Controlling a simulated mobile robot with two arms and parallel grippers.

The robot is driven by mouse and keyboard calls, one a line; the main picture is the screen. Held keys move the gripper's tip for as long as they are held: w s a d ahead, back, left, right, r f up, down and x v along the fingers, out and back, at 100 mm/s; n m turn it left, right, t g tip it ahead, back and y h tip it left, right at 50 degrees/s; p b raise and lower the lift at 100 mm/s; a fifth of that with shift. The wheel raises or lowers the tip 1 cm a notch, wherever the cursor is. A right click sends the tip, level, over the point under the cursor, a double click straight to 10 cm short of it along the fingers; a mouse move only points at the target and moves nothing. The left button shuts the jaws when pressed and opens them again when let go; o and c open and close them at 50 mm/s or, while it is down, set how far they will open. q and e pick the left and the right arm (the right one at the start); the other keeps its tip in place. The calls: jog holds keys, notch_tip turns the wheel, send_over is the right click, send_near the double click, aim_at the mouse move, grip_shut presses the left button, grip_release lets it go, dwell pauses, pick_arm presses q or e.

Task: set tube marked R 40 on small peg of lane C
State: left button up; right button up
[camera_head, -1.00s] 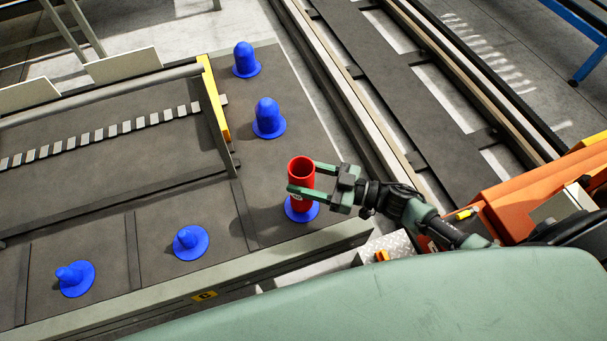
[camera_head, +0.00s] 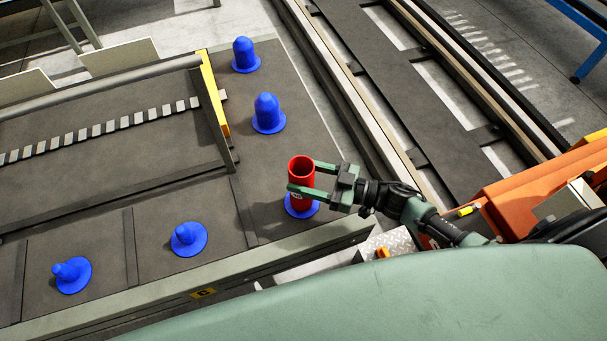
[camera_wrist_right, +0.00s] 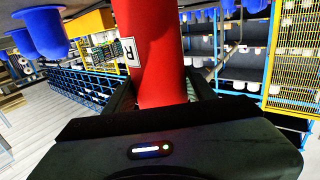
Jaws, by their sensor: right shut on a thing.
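A red hollow tube (camera_head: 301,178) stands upright in the jaws of my right gripper (camera_head: 303,178). Below it shows the blue round base of a peg (camera_head: 303,210) at the near right corner of the dark deck. I cannot tell whether the tube is around that peg or just above it. In the right wrist view the red tube (camera_wrist_right: 152,50) fills the space between the fingers, and its white label (camera_wrist_right: 131,52) shows an R; no number is readable. A yellow plate (camera_head: 204,293) marked C is on the deck's front edge. My left gripper is not in view.
Two smaller blue pegs (camera_head: 188,237) (camera_head: 71,273) stand along the front. Two taller blue domed pegs (camera_head: 268,113) (camera_head: 246,55) stand toward the back. A rail frame with a yellow end plate (camera_head: 214,95) lies left of them.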

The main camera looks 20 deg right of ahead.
jog(key=shift+f, duration=0.2)
jog(key=o, duration=1.5)
jog(key=shift+c, duration=0.2)
jog(key=b+v, duration=0.1)
jog(key=v, duration=0.6)
jog(key=shift+s+d, duration=0.25)
jog(key=shift+d, duration=0.1)
